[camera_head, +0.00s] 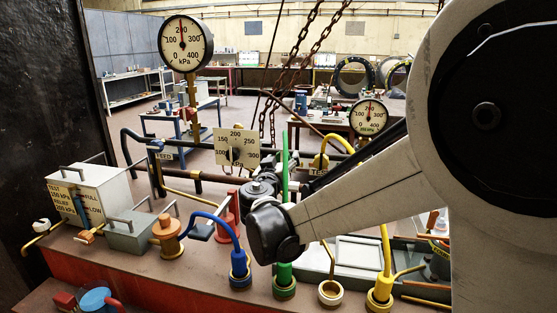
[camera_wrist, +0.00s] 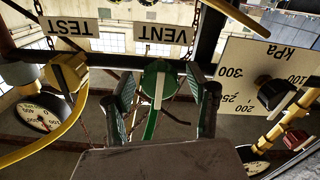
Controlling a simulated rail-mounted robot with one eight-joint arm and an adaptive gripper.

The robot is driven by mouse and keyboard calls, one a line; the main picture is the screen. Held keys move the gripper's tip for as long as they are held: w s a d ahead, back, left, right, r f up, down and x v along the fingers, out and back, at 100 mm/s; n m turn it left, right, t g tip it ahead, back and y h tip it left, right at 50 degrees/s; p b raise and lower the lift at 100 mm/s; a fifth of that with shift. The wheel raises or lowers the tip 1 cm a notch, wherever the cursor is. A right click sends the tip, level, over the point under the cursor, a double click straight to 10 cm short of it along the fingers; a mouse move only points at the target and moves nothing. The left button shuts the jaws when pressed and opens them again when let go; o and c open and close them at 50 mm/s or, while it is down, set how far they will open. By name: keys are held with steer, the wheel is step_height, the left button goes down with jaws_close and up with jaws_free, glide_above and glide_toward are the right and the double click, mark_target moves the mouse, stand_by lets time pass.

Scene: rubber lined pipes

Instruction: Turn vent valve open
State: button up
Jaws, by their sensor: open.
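The green vent valve (camera_wrist: 160,78) is in the middle of the wrist view, beside an upside-down VENT label (camera_wrist: 150,32). A pale bar lies along its knob, and a green hose or pipe runs from it. My gripper (camera_wrist: 162,100) is open, with one ridged finger on each side of the valve. I cannot tell whether either finger touches it. In the head view, a green upright pipe or hose (camera_head: 285,160) rises behind my wrist. My gripper (camera_head: 262,185) there is dark and partly hidden by my arm, and the valve knob cannot be made out.
A yellow valve (camera_wrist: 68,72) by the TEST label (camera_wrist: 68,26) is left in the wrist view. A kPa dial plate (camera_wrist: 262,78) with a black knob is close on the right. Chains (camera_head: 285,65) hang nearby.

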steer(key=shift+w, duration=0.1)
steer(key=c, duration=1.2)
steer(key=shift+n, duration=0.4)
steer(key=n+b, duration=0.1)
steer(key=n, duration=0.2)
steer(key=shift+n, duration=0.3)
steer(key=n+b, duration=0.1)
steer(key=n, duration=0.3)
steer(key=shift+n+b, duration=0.3)
steer(key=n, duration=0.4)
steer(key=shift+n+b, duration=0.3)
steer(key=shift+b, duration=0.1)
steer(key=shift+n+b, duration=0.3)
steer(key=shift+n, duration=1.9)
